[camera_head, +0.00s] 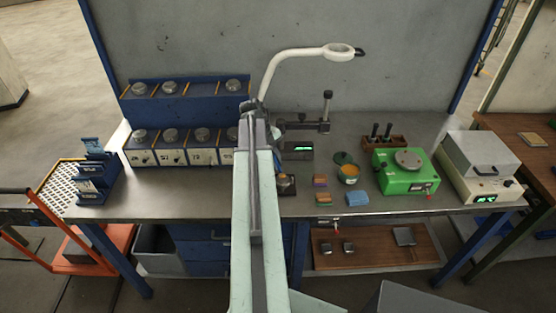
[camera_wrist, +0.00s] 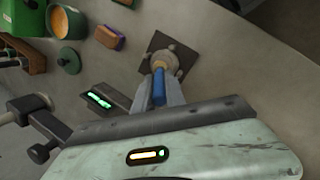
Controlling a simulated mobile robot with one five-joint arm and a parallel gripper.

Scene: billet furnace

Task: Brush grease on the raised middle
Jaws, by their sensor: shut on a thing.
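In the wrist view my gripper (camera_wrist: 158,92) is shut on a brush with a blue handle (camera_wrist: 158,82). The brush's far end points at a pale round part (camera_wrist: 172,57) with bumps around its rim, on a dark square plate (camera_wrist: 157,41). The brush covers some of the part's middle; I cannot tell whether the bristles touch it. In the head view the dark plate (camera_head: 287,190) shows just right of my arm, which hides my fingers. The open grease tin with orange contents (camera_head: 349,171) stands to the right, its green lid (camera_head: 343,158) beside it.
Small coloured blocks (camera_head: 320,181) and a blue block (camera_head: 357,199) lie near the tin. A green machine (camera_head: 406,172) stands further right. A gauge with a green display (camera_head: 298,150) and a dark stand (camera_head: 325,112) are behind the plate. A lamp (camera_head: 305,55) arches above.

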